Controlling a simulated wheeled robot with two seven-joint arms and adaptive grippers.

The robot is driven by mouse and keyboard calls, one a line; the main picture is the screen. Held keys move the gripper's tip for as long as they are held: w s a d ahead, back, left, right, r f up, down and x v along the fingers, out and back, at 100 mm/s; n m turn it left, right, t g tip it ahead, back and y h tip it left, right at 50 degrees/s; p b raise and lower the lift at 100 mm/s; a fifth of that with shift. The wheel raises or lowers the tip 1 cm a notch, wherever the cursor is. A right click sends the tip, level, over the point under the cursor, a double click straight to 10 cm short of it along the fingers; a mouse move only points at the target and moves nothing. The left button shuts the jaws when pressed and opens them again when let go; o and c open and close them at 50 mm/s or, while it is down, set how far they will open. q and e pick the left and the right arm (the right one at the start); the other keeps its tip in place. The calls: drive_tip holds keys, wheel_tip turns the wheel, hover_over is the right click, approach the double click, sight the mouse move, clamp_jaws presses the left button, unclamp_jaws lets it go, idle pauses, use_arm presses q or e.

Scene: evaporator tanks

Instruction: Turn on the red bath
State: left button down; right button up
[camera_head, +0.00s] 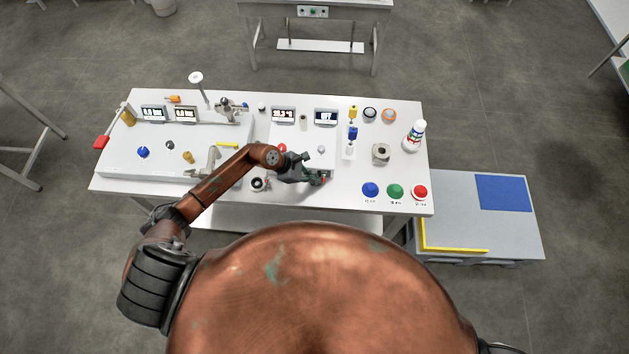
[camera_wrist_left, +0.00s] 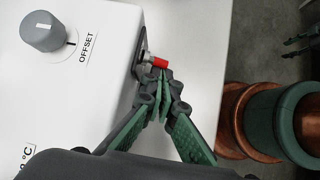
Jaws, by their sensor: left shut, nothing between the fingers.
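A white box with a grey knob (camera_wrist_left: 43,31) labelled OFFSET fills the left of the left wrist view. A small red-tipped switch (camera_wrist_left: 160,62) sticks out of its side wall. My left gripper (camera_wrist_left: 161,82) is shut and empty, its fingertips right at the red tip; I cannot tell if they touch. In the head view my left gripper (camera_head: 322,179) is at the front edge of the middle white box (camera_head: 318,150), with a speck of red at its fingertips. My right gripper is not in view.
Blue (camera_head: 370,190), green (camera_head: 395,191) and red (camera_head: 420,192) buttons sit at the table's front right. A metal nut-like block (camera_head: 381,153) and a white bottle (camera_head: 413,137) stand behind them. A second white box (camera_head: 170,158) with knobs lies left.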

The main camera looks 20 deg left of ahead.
use_arm(q)
drive_tip(key=shift+g+b, duration=0.4)
drive_tip(key=shift+r+b, duration=0.15)
drive_tip(key=shift+b, duration=0.2)
drive_tip(key=shift+n+g, duration=0.3)
drive_tip(key=shift+g, duration=0.1)
drive_tip(key=shift+w+r+g+h+b, duration=0.1)
drive_tip(key=shift+r+g+h+b, duration=0.15)
drive_tip(key=shift+b, duration=0.4)
idle(0.9)
drive_tip(key=shift+b, duration=0.7)
drive_tip(key=shift+r+b, duration=0.1)
drive_tip(key=shift+b, duration=0.25)
drive_tip(key=shift+r, duration=0.2)
